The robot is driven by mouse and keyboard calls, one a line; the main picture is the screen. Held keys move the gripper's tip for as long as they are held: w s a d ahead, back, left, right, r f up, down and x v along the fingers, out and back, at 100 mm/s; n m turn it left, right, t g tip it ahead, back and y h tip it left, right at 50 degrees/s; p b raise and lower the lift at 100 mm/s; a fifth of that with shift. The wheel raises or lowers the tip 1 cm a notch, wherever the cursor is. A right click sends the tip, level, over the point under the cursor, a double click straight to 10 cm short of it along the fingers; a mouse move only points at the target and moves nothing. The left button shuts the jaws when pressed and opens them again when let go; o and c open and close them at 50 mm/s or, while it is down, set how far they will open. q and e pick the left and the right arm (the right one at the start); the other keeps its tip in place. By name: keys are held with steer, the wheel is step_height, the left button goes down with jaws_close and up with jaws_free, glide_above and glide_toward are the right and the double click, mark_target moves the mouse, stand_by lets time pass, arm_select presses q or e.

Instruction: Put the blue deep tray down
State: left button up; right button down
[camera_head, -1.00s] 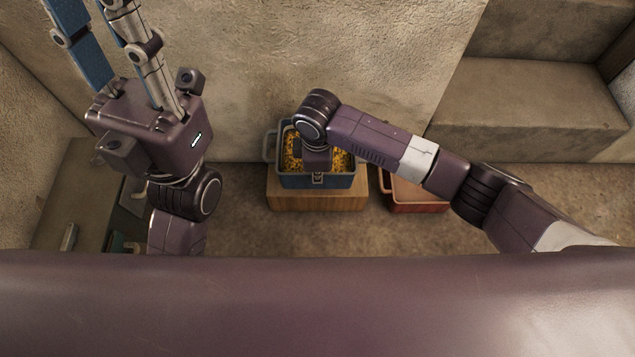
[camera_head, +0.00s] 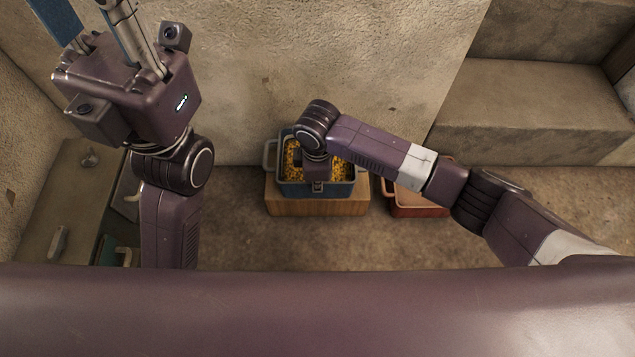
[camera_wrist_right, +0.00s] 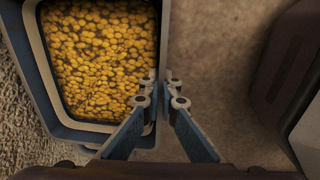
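The blue deep tray (camera_head: 292,189) holds many small yellow pieces and is over a wooden block (camera_head: 318,207), seemingly resting on it and level. In the right wrist view the tray (camera_wrist_right: 73,133) fills the upper left. My right gripper (camera_wrist_right: 161,88) has one finger inside the tray's wall and one outside, closed on the wall. In the head view my right wrist hides its fingers and part of the tray. My left gripper (camera_head: 95,15) is raised at the upper left, away from the tray; its fingertips are cut off by the frame.
A red tray (camera_head: 420,209) stands on the floor just right of the block, partly behind my right arm. A bench with handles (camera_head: 62,205) is at the left. A wall rises behind the block, with a stone ledge (camera_head: 540,140) at the right. The floor in front is clear.

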steer(key=shift+w, duration=0.1)
steer(key=c, duration=2.2)
jaws_free()
steer(key=shift+f, duration=0.1)
steer(key=shift+o, duration=0.2)
